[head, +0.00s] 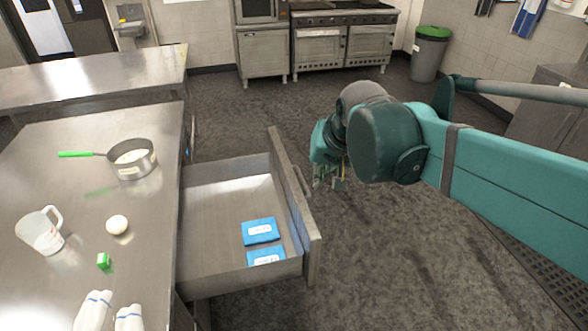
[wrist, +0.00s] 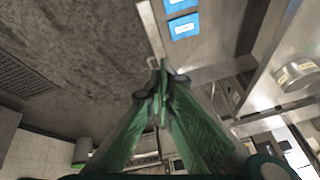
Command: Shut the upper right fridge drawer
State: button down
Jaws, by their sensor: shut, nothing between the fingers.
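The fridge drawer (head: 212,196) is pulled well out from under the steel counter, with its front panel (head: 290,200) facing right in the head view. A bar handle (head: 302,181) is on the panel's outer face. Two blue packets (head: 261,231) lie inside the drawer; they also show in the wrist view (wrist: 183,27). My gripper (head: 329,182) is just right of the panel in the head view, on its outer side near the handle. In the wrist view its green fingers (wrist: 163,68) are together and empty, with the tips near the handle; I cannot tell whether they touch it.
The steel counter (head: 60,170) holds a pan (head: 136,160) with a green handle, a clear jug (head: 42,232), a round white item (head: 117,224) and a small green box (head: 103,260). Ovens (head: 345,45) stand at the back.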

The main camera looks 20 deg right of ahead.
jog(key=w+d+f+m+g+p, duration=0.1)
jog(key=w+d+f+m, duration=0.15)
jog(key=w, duration=0.75)
jog(key=w+d+f+m+g+y, duration=0.1)
jog(key=w+m, duration=0.2)
jog(key=w, duration=0.7)
jog(key=w+d+f+m+g+p, duration=0.1)
jog(key=w+d+m, duration=0.15)
jog(key=w, duration=0.75)
jog(key=w+d+f+m+g, duration=0.1)
jog(key=w+d+f+m, duration=0.2)
jog(key=w+f, duration=0.5)
jog(key=w+d+f+m+g+y+p, duration=0.1)
jog(key=w+d+f+m, duration=0.2)
jog(key=w+f, duration=0.6)
jog(key=shift+w+d+f+g+y+p, duration=0.2)
jog(key=shift+w+f+g+y+p, duration=0.1)
jog(key=shift+f, duration=2.95)
